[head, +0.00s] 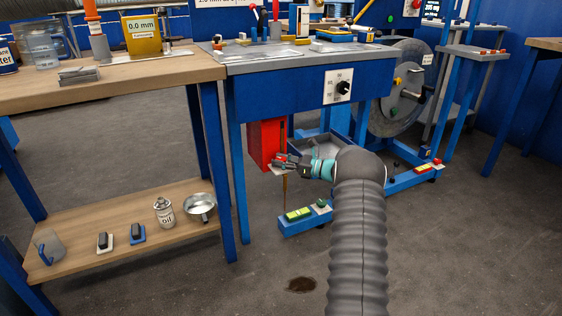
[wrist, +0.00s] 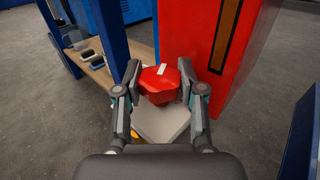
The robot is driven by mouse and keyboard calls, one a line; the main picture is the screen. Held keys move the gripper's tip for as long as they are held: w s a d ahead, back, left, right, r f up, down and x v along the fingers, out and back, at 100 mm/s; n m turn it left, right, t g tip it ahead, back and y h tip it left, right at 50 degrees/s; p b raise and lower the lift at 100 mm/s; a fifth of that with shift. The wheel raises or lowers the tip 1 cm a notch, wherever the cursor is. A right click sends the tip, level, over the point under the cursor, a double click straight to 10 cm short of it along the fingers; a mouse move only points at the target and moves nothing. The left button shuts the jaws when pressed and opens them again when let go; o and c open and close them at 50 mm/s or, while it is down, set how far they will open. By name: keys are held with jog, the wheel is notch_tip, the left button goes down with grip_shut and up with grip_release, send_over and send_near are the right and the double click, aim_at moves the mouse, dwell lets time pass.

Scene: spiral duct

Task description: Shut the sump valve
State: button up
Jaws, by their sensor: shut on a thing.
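The red sump tank (head: 266,146) hangs under the blue bench, and its red wall with a dark upright sight strip also shows in the wrist view (wrist: 252,50). A red valve knob (wrist: 158,86) with a white mark on top sits over a grey plate (wrist: 162,122), beside the tank. My gripper (head: 281,161) is beside the tank's lower part. In the wrist view, its two fingers (wrist: 160,74) are closed on either side of the knob. A thin brown upright streak (head: 285,190) shows below the gripper. The knob is hard to make out in the head view.
A dark stain (head: 301,284) lies on the floor. A blue foot rail (head: 300,222) with a green-yellow part stands below the tank. A grey tray (head: 318,148) is behind my gripper. The wooden shelf (head: 130,232) at left holds an oil can and a metal pan.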

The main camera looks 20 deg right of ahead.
jog(key=shift+w+n+g+y, duration=0.1)
jog(key=shift+n+g+y, duration=1.5)
jog(key=shift+g, duration=0.6)
jog(key=shift+r, duration=0.1)
jog(key=o, duration=1.2)
jog(key=shift+c, duration=0.2)
jog(key=v, duration=1.2)
